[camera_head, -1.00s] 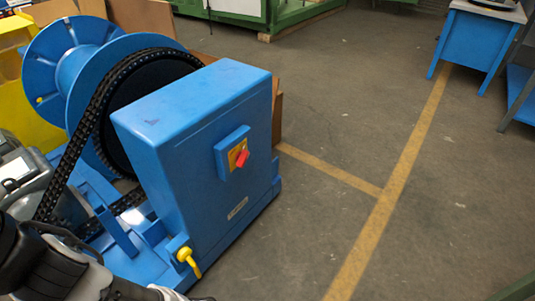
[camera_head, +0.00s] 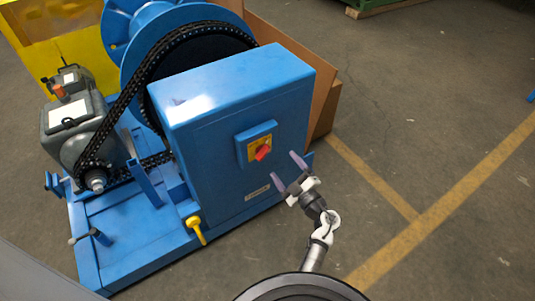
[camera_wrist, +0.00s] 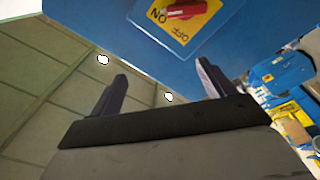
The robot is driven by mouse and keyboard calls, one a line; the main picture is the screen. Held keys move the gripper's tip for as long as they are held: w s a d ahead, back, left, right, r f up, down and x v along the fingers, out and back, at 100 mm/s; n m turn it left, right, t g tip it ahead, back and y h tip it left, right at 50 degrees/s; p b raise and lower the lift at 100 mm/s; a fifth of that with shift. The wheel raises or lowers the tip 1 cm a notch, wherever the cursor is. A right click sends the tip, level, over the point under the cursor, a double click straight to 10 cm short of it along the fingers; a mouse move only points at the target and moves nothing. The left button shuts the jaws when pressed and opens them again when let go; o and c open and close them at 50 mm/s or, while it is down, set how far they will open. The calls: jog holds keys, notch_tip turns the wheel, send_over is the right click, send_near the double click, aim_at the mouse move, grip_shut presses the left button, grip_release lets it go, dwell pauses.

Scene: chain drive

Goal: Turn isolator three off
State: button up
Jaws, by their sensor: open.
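The isolator is a red rotary knob (camera_head: 262,152) on a yellow plate (camera_head: 254,146), set on the front face of a blue cabinet (camera_head: 240,100). In the wrist view the red knob (camera_wrist: 188,9) is partly cut off at the top edge. The plate's lettering reads ON and OFF, and one end of the knob handle lies by ON. My gripper (camera_head: 288,170) is open and empty, to the lower right of the knob and apart from it. Its two fingers also show in the wrist view (camera_wrist: 162,76), below the plate.
A yellow handle (camera_head: 196,229) sticks out at the cabinet's lower left corner. A chain (camera_head: 125,97) runs from a large wheel to a grey motor (camera_head: 74,125) on the blue base. Brown boards (camera_head: 325,95) stand behind the cabinet. The floor to the right is open, with yellow lines.

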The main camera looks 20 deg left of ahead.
aim_at(265, 155)
notch_tip(265, 155, down, 6)
jog(key=s+d+m+h, duration=0.1)
jog(key=d, duration=0.1)
jog(key=shift+g, duration=0.3)
jog(key=x, duration=1.3)
jog(key=shift+s+a, duration=0.1)
jog(key=shift+a, duration=0.05)
jog(key=c, duration=1)
